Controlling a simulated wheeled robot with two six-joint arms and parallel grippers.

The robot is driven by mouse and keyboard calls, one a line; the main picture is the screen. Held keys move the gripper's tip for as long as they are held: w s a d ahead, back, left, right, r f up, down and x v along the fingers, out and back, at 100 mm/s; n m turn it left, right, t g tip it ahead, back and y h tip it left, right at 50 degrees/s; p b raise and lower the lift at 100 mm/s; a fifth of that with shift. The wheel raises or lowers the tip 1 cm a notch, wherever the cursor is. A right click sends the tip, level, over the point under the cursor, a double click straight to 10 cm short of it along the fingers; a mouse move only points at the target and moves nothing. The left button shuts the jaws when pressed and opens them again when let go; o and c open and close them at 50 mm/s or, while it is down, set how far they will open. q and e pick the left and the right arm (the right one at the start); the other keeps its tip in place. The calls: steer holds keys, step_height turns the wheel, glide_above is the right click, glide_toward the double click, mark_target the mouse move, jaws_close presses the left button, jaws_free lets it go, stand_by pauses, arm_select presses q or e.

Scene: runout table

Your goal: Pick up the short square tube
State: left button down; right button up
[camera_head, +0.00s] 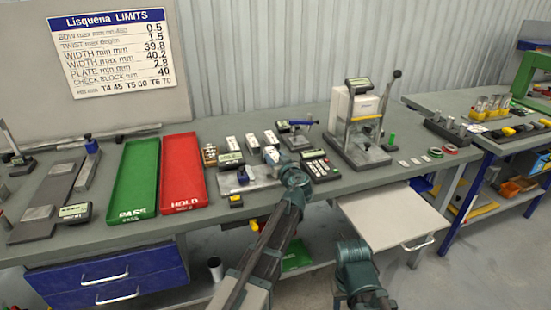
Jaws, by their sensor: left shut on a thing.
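My left gripper (291,174) is over the front middle of the grey bench, beside a light metal plate (262,180). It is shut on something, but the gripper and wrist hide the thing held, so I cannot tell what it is. I cannot make out the short square tube for certain. Small light blocks with labels (252,142) stand just behind and left of the gripper. Of my right arm (357,268), only part shows at the bottom; its gripper is not in view.
A green PASS tray (137,180) and a red HOLD tray (183,175) lie to the left. A dark handheld meter (319,165) is close right of the gripper. A white press-like device (361,125) stands further right.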

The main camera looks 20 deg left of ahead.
arm_select(q)
steer(key=s+a+f+p+v, duration=0.1)
steer(key=v, duration=1.5)
